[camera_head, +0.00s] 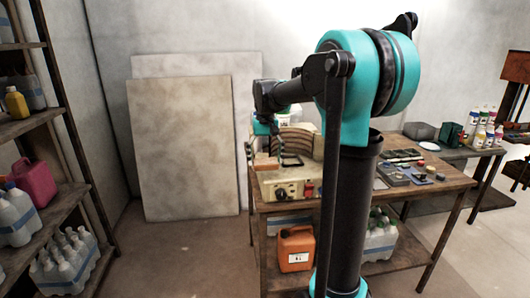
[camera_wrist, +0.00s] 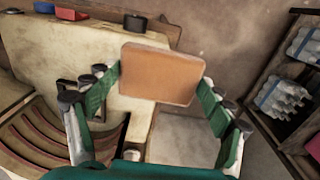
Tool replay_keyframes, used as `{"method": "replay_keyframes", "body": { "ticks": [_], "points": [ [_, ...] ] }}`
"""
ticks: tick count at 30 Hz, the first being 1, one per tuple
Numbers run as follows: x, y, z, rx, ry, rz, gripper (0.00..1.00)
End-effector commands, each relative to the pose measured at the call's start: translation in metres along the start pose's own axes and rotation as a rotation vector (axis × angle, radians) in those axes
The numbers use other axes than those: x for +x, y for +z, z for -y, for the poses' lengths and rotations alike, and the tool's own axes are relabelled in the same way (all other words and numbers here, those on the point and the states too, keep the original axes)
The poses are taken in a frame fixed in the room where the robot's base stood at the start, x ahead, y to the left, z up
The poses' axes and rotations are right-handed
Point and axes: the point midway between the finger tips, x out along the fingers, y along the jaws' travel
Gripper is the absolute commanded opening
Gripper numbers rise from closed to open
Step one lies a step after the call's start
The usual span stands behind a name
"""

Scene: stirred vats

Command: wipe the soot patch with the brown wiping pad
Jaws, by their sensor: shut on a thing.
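The brown wiping pad (camera_wrist: 160,73) is a flat, rounded orange-brown block in the wrist view. My gripper (camera_wrist: 157,92) is shut on it, with one green finger at each side edge. In the head view my gripper (camera_head: 251,146) is low at the left end of the workbench, partly hidden by the arm. The pad (camera_head: 264,163) shows there as a small brown patch above a cream machine. I cannot make out the soot patch in either view.
The cream machine (camera_head: 284,187) with knobs stands on the workbench's left end, close beneath my gripper. Small dark items lie on the right of the workbench (camera_head: 448,184). A shelf of bottles (camera_head: 72,208) stands at the left. Bare floor (camera_head: 190,262) lies between.

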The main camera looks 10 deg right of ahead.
Motion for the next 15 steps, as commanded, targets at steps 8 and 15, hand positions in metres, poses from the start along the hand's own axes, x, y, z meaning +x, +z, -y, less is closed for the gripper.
{"method": "replay_keyframes", "body": {
  "ticks": [8, 15],
  "points": [
    [-0.025, -0.006, -0.001, 0.0, 0.0, 0.0, 0.54],
    [-0.034, -0.008, -0.002, 0.0, 0.0, 0.0, 0.54]
  ]
}}
